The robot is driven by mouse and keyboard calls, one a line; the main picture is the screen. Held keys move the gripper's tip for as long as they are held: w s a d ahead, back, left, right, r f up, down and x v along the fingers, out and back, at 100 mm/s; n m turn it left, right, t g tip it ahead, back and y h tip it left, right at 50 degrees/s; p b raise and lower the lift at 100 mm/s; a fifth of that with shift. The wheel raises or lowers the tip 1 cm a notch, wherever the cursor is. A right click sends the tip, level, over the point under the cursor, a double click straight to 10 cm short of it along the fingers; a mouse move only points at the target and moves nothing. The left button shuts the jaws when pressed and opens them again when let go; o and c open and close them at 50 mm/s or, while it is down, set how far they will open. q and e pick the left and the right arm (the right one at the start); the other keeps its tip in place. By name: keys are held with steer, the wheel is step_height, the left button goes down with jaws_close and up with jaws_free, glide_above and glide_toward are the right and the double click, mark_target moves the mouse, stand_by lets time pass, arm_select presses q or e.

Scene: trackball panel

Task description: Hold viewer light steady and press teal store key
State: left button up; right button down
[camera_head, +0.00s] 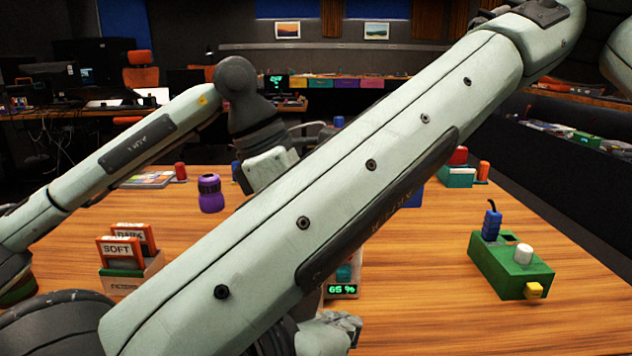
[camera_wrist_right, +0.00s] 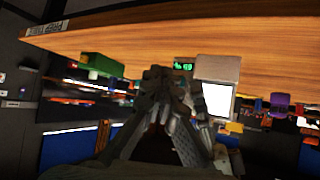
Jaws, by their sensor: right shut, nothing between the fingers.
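A small display reading "65 %" in green (camera_head: 342,289) stands on the wooden table, partly behind my arm in the head view. A teal part (camera_head: 345,272) shows just above it; I cannot tell if it is the store key. In the right wrist view the display (camera_wrist_right: 183,67) appears upside down beside a grey device with a bright white panel (camera_wrist_right: 217,101), perhaps the viewer light. My right gripper (camera_head: 343,325) is low at the front, nearer than the display. Its fingers (camera_wrist_right: 160,74) are shut and empty.
A green box (camera_head: 510,265) with a white knob, yellow button and blue plug stands right. Orange "SOFT" and "DARK" cards (camera_head: 122,250) stand in a holder at left. A purple cylinder (camera_head: 210,193) stands behind. My arm crosses the middle; bare table lies right of the display.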

steer(key=w+r+v, duration=0.1)
steer(key=v, duration=0.6)
steer(key=shift+s+r, duration=0.3)
steer(key=shift+r, duration=0.1)
steer(key=shift+d, duration=0.1)
stand_by(0.4)
